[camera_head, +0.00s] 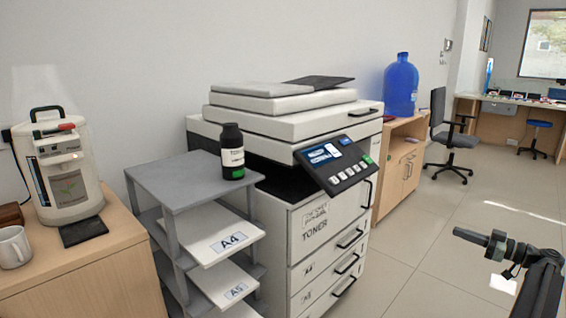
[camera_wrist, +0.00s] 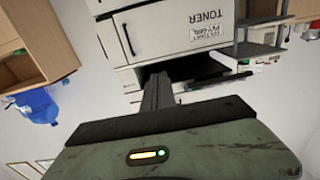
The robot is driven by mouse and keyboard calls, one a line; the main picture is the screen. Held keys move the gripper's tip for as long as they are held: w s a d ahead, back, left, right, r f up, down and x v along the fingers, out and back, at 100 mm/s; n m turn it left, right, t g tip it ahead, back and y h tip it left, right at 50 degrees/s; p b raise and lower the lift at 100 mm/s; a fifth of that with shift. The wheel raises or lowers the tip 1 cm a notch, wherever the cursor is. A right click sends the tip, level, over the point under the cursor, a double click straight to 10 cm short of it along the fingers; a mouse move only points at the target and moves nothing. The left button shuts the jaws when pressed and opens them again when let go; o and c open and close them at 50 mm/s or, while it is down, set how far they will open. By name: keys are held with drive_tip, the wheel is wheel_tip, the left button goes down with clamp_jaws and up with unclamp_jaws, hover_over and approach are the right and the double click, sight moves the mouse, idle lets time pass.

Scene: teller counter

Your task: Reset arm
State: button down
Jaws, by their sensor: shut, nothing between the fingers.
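My gripper (camera_head: 470,236) is at the lower right of the head view, over open floor and well to the right of the printer. Its dark fingers are closed together, point left, and hold nothing. In the wrist view the closed fingers (camera_wrist: 157,92) reach up from the middle, with the printer beyond them. The rest of my arm runs down out of the head view at the lower right corner.
A white printer (camera_head: 300,215) stands centre, beside a grey paper shelf (camera_head: 175,180) bearing a black toner bottle (camera_head: 232,152). A wooden counter (camera_head: 85,255) holds a dispenser (camera_head: 65,185) and mug (camera_head: 14,248). Tiled floor (camera_head: 420,235) is clear around my gripper; an office chair (camera_head: 450,135) stands farther back.

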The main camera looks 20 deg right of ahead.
drive_tip(key=w+a+f+m+g, duration=0.1)
drive_tip(key=w+a+f+g, duration=0.2)
drive_tip(key=a, duration=0.5)
drive_tip(key=w+a+f+g, duration=0.2)
drive_tip(key=w+a+f, duration=0.3)
drive_tip(key=a, duration=0.4)
drive_tip(key=w+a+f+m+g+h, duration=0.1)
drive_tip(key=a+f+g, duration=0.3)
drive_tip(key=a, duration=0.9)
drive_tip(key=w+a+f+m+g, duration=0.1)
drive_tip(key=w+a+f+g, duration=0.3)
drive_tip(key=a, duration=0.8)
drive_tip(key=s+a+f+m+g+h, duration=0.15)
drive_tip(key=s+a+f+h, duration=0.35)
drive_tip(key=a, duration=0.5)
drive_tip(key=s+a+f+m+g+h, duration=0.1)
drive_tip(key=s+a+f+m+h, duration=0.15)
drive_tip(key=s+a, duration=0.65)
wheel_tip(320, 180, up, 38)
drive_tip(key=w+p, duration=0.1)
drive_tip(key=p, duration=3.7)
drive_tip(key=shift+w+a+f+n, duration=0.2)
drive_tip(key=shift+w+a+n, duration=0.05)
drive_tip(key=shift+a+n, duration=0.2)
drive_tip(key=shift+h, duration=0.25)
